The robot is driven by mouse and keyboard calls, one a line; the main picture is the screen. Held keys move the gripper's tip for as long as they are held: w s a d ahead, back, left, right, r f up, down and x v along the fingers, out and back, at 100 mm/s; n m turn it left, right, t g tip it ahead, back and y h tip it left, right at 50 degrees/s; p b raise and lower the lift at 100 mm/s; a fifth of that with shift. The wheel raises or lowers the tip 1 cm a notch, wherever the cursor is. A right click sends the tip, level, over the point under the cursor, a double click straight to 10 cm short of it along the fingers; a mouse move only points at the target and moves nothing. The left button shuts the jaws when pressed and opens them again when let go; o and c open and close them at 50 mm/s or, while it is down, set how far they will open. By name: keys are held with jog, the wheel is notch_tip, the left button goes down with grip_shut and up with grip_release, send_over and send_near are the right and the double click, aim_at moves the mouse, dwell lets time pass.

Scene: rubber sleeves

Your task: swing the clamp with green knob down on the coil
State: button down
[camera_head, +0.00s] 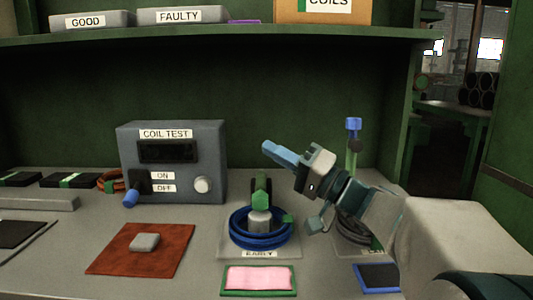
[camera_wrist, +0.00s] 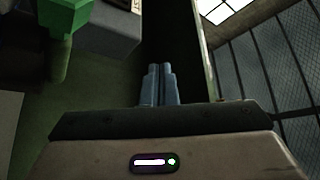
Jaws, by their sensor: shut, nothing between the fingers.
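The clamp's green knob (camera_head: 261,201) shows in the head view, close above a grey cylinder (camera_head: 260,222). Its arm seems to be lowered toward the camera, but whether it presses on anything I cannot tell. The blue coil (camera_head: 238,238) lies around that cylinder on a plate labelled EARLY (camera_head: 286,249). My gripper (camera_head: 268,148) is shut and empty, above and to the right of the knob, its fingers pointing up and left. In the wrist view its fingertips (camera_wrist: 160,68) are together, and a green block (camera_wrist: 66,16), possibly the knob, is at upper left.
A second clamp with a blue knob (camera_head: 353,124) stands upright on the right, behind my gripper, by a dark coil (camera_head: 352,228). The COIL TEST box (camera_head: 213,157) stands left. A green shelf (camera_head: 310,36) runs overhead. A pink pad (camera_head: 259,279) lies in front.

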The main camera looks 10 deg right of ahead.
jog(key=s+d+r+p, duration=0.5)
jog(key=d+r, duration=0.5)
jog(key=r, duration=0.1)
jog(key=shift+s+d, duration=0.15)
jog(key=shift+s, duration=0.15)
